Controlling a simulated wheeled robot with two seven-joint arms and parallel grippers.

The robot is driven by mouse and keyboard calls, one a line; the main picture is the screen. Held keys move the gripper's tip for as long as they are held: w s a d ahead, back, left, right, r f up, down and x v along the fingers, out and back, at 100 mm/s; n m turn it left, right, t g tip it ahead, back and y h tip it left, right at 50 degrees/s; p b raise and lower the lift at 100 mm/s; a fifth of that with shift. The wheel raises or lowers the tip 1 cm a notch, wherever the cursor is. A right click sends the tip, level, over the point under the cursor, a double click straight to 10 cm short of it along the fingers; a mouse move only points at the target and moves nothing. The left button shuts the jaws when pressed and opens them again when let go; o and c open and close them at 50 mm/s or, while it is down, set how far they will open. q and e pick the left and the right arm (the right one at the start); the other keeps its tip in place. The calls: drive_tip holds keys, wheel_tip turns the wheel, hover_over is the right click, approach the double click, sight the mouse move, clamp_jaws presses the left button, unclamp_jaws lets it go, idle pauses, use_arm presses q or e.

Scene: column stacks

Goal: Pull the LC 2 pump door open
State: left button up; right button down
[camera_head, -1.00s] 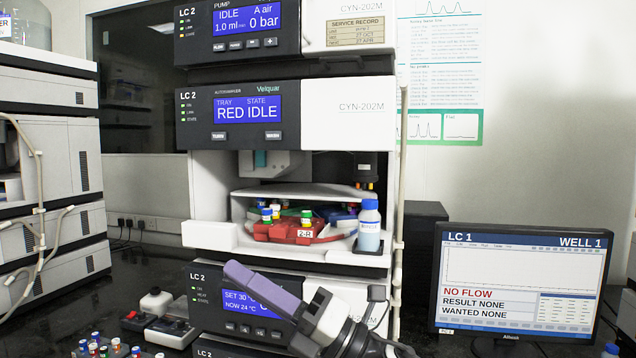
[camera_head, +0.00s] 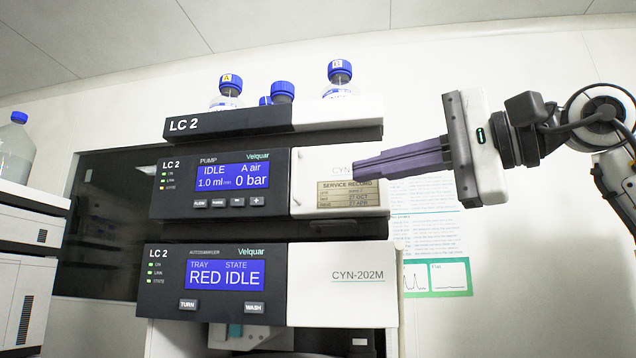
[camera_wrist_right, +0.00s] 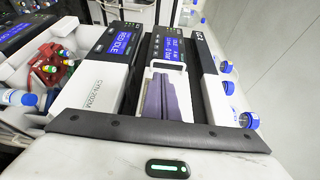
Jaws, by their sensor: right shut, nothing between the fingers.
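The LC 2 pump (camera_head: 222,184) is the upper unit in the head view, with a dark display panel reading IDLE and 0 bar. Its white door (camera_head: 312,166) on the right half looks closed and carries a service record label (camera_head: 350,194). My right gripper (camera_head: 358,171) comes in from the right, its purple fingers shut with nothing between them. The fingertips overlap the door's upper right part in the head view; I cannot tell whether they touch it. In the right wrist view the shut fingers (camera_wrist_right: 167,98) point at the pump's front. My left gripper is out of view.
The autosampler (camera_head: 215,279), reading RED IDLE, sits under the pump. A tray (camera_head: 330,113) with blue-capped bottles (camera_head: 340,72) stands on top. Another instrument stack (camera_head: 32,305) is at the left. A wall chart (camera_head: 432,230) hangs behind my right arm.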

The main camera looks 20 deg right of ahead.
sight(317, 179)
drive_tip(key=p+x, duration=0.2)
drive_tip(key=x, duration=0.7)
drive_tip(key=shift+w+r, duration=0.2)
drive_tip(key=shift+w, duration=0.1)
drive_tip(key=shift+s+a, duration=0.15)
drive_tip(key=shift+s, duration=0.1)
idle(0.6)
drive_tip(key=shift+s, duration=0.6)
idle(1.4)
